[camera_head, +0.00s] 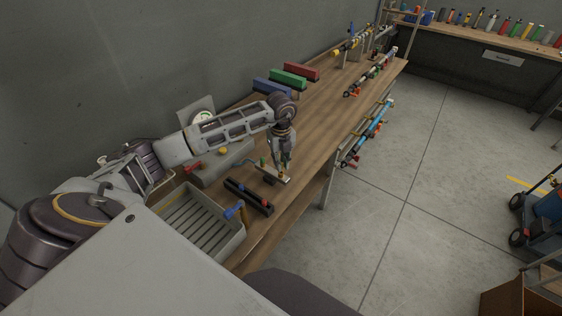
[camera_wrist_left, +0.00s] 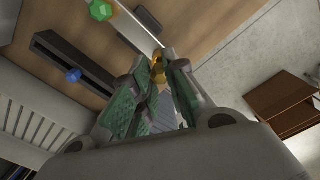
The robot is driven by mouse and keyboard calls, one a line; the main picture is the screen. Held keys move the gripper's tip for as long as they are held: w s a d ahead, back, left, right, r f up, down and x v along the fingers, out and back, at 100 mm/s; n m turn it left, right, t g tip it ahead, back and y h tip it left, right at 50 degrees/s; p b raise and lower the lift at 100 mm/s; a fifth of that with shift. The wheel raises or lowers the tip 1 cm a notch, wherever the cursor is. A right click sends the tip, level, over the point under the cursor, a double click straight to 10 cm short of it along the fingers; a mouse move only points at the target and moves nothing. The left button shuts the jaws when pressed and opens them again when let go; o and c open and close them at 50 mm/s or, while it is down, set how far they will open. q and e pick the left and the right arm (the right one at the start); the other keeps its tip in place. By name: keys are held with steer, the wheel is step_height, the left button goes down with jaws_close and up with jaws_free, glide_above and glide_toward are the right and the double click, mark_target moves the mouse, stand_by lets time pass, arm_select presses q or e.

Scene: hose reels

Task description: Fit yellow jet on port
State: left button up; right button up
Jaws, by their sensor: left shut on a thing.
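My left gripper (camera_head: 284,168) points down over the wooden bench. In the left wrist view its green-padded fingers (camera_wrist_left: 160,72) are closed on the yellow jet (camera_wrist_left: 158,71). The jet's lower end is at or just above a pale bar (camera_head: 271,173); I cannot tell whether it is seated in a port there. The fingers hide most of the jet. A green jet (camera_head: 263,162) stands at the bar's other end, and it also shows in the left wrist view (camera_wrist_left: 101,10). My right gripper is not in view.
A black rack (camera_head: 248,196) with a blue and a red piece lies close in front. A grey ribbed tray (camera_head: 199,226) stands at the near left. A grey box (camera_head: 222,160) with red and yellow knobs lies behind. Blue, green and red blocks (camera_head: 288,79) stand farther along.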

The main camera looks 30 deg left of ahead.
arm_select(q)
steer(key=shift+f+b, duration=0.9)
steer(key=shift+f, duration=0.5)
stand_by(0.5)
steer(key=o, duration=0.8)
steer(key=shift+o, duration=0.2)
steer(key=shift+r, duration=0.9)
step_height(320, 180, up, 10)
steer(key=shift+r, duration=0.15)
stand_by(0.3)
